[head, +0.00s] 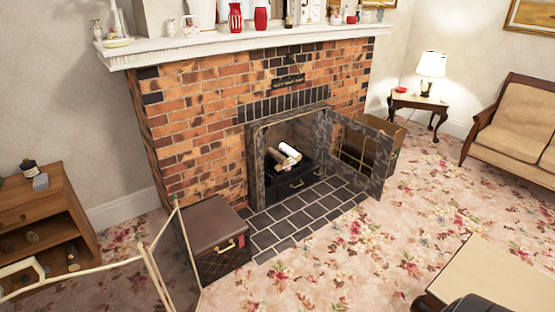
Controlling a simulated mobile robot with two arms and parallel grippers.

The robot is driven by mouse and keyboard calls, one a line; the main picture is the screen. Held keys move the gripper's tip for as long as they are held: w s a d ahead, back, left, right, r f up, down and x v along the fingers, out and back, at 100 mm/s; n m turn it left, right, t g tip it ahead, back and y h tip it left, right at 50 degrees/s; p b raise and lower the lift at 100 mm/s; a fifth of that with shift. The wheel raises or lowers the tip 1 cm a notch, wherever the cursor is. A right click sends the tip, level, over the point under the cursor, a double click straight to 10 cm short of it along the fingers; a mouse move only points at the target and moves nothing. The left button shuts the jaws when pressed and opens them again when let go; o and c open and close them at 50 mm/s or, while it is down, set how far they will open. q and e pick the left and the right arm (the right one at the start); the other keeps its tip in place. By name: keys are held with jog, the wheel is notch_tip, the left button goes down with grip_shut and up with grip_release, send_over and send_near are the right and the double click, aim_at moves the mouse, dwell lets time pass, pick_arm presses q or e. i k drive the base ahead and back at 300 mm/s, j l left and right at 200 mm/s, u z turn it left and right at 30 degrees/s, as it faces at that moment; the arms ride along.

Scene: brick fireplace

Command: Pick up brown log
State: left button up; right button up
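Several short logs lie in the fireplace opening on a dark grate box (290,184). One is a whitish log (291,152). Beside it lies a brown log (275,156), partly crowded by the others; its exact outline is too small to tell. Neither of my grippers can be made out in the head view, and nothing touches the logs.
A dark mesh fire door (357,150) stands swung open to the right. A brown case (213,230) sits left of the tiled hearth (300,215). A folding screen (175,262) and wooden shelf (35,207) stand at left. Flowered carpet (340,255) is clear in front.

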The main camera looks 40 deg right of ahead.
aim_at(276, 156)
jog(key=i+l, duration=0.4)
jog(key=l, duration=0.25)
jog(key=i+l, duration=0.25)
jog(key=l+u, duration=0.05)
